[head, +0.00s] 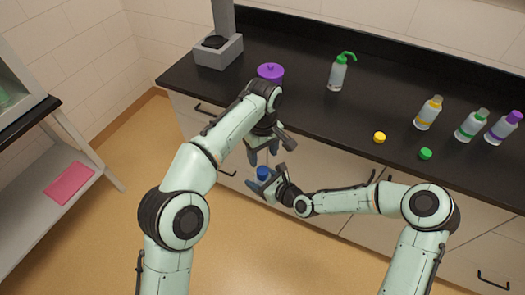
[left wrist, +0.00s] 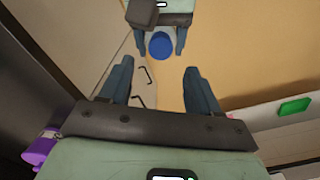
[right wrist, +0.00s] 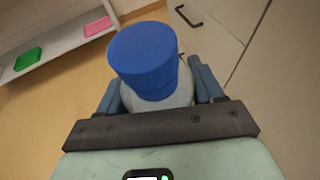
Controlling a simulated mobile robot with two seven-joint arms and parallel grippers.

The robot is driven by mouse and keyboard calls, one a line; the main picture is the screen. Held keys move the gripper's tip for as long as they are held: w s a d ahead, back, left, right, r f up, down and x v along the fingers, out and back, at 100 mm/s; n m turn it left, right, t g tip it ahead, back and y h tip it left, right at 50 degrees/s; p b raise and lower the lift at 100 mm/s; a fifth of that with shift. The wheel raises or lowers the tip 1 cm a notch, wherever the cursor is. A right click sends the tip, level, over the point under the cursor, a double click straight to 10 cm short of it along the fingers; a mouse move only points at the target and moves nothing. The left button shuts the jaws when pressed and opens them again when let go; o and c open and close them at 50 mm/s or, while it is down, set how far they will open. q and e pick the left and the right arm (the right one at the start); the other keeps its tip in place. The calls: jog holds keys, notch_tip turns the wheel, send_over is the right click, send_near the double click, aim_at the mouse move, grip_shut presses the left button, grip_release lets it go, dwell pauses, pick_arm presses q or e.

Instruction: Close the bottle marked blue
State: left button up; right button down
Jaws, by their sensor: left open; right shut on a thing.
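My right gripper (head: 264,186) is shut on a pale bottle (right wrist: 160,98) and holds it in the air in front of the bench. The bottle carries a blue cap (right wrist: 143,55) on its top, also visible in the head view (head: 263,173) and the left wrist view (left wrist: 160,45). A blue band shows just under the cap. I cannot tell whether the cap is fully seated. My left gripper (head: 264,153) is open and empty, just above the cap and apart from it. Its two fingers (left wrist: 160,72) are spread in the left wrist view.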

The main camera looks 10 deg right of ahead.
aim_at(262, 170)
pick_arm(q)
jog(key=shift+a+r+n, duration=0.1)
jog(key=shift+r+n, duration=0.25)
jog(key=shift+n, duration=0.35)
jog(key=shift+f, duration=4)
jog(key=c, duration=1.1)
jog(key=m, duration=0.6)
jog(key=shift+m, duration=0.3)
jog(key=shift+c, duration=0.2)
